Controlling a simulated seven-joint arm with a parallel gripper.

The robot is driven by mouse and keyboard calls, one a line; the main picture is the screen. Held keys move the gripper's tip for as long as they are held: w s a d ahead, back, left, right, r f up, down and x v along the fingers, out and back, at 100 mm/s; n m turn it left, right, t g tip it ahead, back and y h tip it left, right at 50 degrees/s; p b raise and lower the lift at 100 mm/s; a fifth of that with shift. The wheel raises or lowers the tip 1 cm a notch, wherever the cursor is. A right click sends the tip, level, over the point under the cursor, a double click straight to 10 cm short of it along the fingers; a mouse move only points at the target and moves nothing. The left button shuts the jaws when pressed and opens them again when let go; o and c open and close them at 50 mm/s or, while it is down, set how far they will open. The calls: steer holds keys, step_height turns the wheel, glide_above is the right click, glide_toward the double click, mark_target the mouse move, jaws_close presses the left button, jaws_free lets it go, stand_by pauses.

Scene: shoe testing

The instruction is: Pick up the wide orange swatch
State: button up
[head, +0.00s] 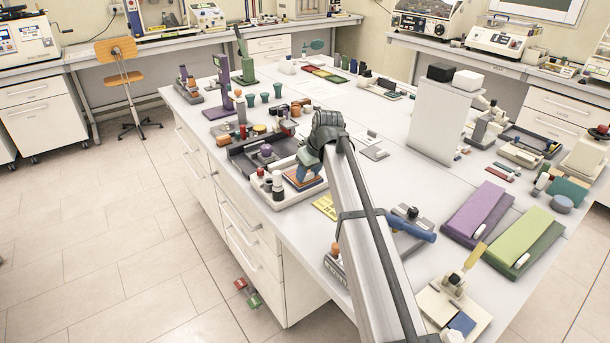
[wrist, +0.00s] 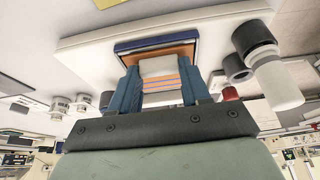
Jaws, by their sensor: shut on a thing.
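The wide orange swatch (wrist: 180,50) is a flat orange piece with a dark blue edge, seen in the wrist view just beyond my gripper (wrist: 160,68). My gripper's two blue fingers are closed on a pale block with orange and blue stripes, at the swatch's near side. The join between block and swatch is partly hidden by the fingers. In the head view the orange swatch (head: 304,182) shows under my gripper (head: 307,176), at the white tray (head: 290,200) near the left table edge. I cannot tell whether it is lifted clear of the tray.
Dark and white cylinders (wrist: 275,82) stand close to the right of my gripper in the wrist view. A dark tray (head: 243,162) with a purple knob lies behind the white tray. A yellow sheet (head: 325,206) lies to the right, partly behind my arm.

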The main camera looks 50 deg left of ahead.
mark_target(309, 175)
steer(key=shift+r, duration=0.15)
step_height(309, 175, up, 10)
steer(key=shift+f, duration=5)
steer(key=o, duration=1)
steer(key=shift+f, duration=0.15)
steer(key=v, duration=1.2)
